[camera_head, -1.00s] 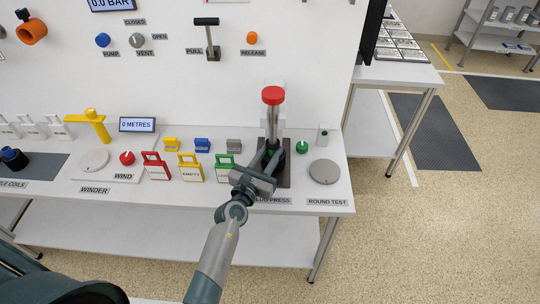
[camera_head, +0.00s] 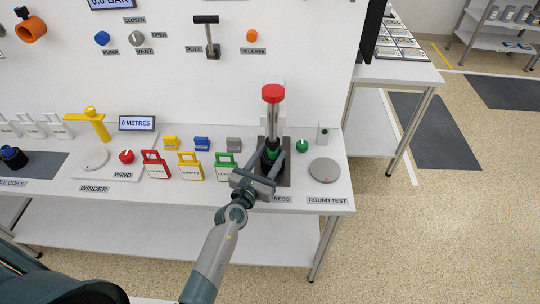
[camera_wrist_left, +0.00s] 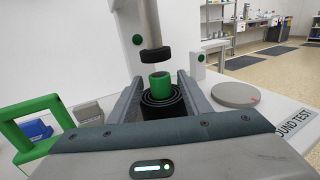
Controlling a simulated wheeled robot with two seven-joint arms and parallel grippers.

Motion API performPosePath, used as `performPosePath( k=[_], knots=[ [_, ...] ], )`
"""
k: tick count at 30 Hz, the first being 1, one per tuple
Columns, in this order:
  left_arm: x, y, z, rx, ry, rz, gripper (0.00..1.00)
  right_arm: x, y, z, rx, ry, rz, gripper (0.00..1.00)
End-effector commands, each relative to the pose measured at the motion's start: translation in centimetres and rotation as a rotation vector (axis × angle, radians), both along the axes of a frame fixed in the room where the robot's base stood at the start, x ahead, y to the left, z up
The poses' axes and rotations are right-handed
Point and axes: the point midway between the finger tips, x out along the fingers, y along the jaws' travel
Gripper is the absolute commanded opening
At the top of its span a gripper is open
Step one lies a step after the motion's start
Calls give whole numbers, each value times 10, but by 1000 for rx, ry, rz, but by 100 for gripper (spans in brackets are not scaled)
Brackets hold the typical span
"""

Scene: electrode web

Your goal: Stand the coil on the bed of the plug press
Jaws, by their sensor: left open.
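The coil (camera_wrist_left: 160,101) is a black spiral roll with a green core (camera_wrist_left: 160,83). It stands upright on the dark bed (camera_head: 284,180) of the plug press (camera_head: 272,97), which has a red top. In the head view the coil (camera_head: 269,163) is partly hidden by my gripper. My left gripper (camera_head: 272,156) is open, with one finger on each side of the coil. In the left wrist view, the black press ram (camera_wrist_left: 156,53) hangs above the green core, with a gap between them. My right gripper is not in view.
A grey round test disc (camera_head: 324,171) lies to the right of the press. A green-handled frame (camera_head: 226,168) and yellow and red ones stand to the left. A green knob (camera_head: 302,146) is behind. The bench front edge is close to my arm.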

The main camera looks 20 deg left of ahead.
Motion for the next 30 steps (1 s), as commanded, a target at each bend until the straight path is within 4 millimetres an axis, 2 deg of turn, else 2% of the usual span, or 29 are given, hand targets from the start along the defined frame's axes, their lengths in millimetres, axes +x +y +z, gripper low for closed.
performPosePath(
  k=[3, 8, 24, 30],
  knots=[
    [0, 0, 4, 0, 0, 0, 44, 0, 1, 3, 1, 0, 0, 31],
    [-13, 1, 1, -1, 1, 1, 44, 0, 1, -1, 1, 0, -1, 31],
    [-98, 11, 0, 0, 1, 1, 44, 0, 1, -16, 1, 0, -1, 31],
    [-116, 13, 2, 0, 0, 1, 44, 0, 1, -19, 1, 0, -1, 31]
  ],
)
